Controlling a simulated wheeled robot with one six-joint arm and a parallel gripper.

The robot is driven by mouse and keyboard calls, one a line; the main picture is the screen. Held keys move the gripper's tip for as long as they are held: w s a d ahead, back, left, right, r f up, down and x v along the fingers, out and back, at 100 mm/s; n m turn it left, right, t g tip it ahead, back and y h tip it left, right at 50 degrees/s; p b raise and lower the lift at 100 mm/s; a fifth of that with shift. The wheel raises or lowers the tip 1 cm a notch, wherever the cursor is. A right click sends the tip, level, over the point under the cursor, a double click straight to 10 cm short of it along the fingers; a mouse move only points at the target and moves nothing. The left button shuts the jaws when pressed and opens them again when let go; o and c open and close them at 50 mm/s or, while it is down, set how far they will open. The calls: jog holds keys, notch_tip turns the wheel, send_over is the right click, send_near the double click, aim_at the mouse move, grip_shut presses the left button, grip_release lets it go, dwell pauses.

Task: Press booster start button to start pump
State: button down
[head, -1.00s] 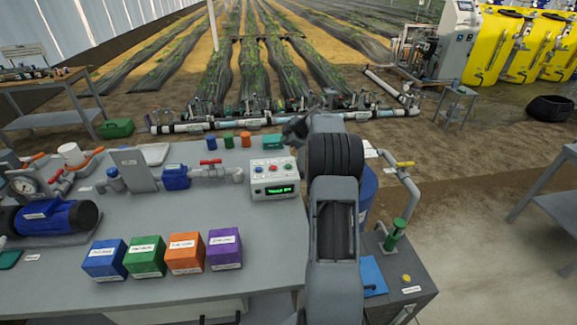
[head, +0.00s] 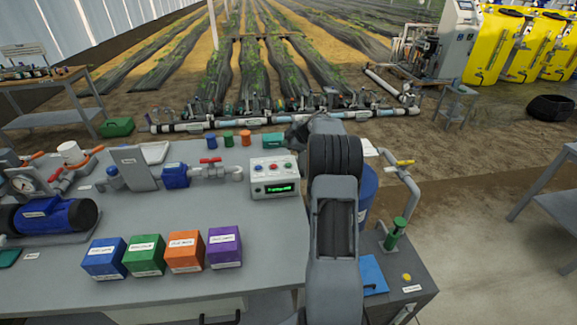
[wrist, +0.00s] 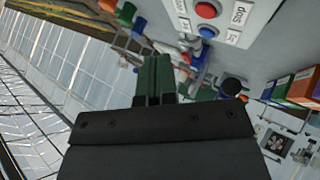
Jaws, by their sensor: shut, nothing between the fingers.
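The grey control box (head: 262,190) stands on the bench, left of my arm in the head view. It has a row of small buttons with a red one (head: 273,167) in the middle, and a lit green display (head: 280,189) too small to read surely. In the wrist view a red button (wrist: 205,10) and a blue button (wrist: 208,31) show on its pale panel, with a label reading "Stop" (wrist: 238,12) beside them. My gripper (wrist: 154,62) is shut and empty, its fingers together, apart from the buttons in the picture.
Blue (head: 104,262), green (head: 145,258), orange (head: 184,253) and purple (head: 224,249) boxes stand at the front of the bench. A pipe with a red-handled valve (head: 210,165) lies left of the control box. A yellow-handled pipe (head: 400,165) rises right of my arm.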

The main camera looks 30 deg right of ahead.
jog(key=b, duration=0.2)
send_over(288, 165)
notch_tip(288, 165, down, 5)
jog(key=shift+w, duration=0.1)
jog(key=shift+f+b, duration=0.75)
jog(key=shift+b, duration=0.5)
jog(key=shift+f+b, duration=0.75)
jog(key=shift+b, duration=1.2)
dwell(1.4)
jog(key=shift+r, duration=0.15)
dwell(0.3)
jog(key=shift+r, duration=0.65)
jog(key=shift+r, duration=0.15)
jog(key=shift+r+p, duration=0.55)
jog(key=shift+r, duration=1.8)
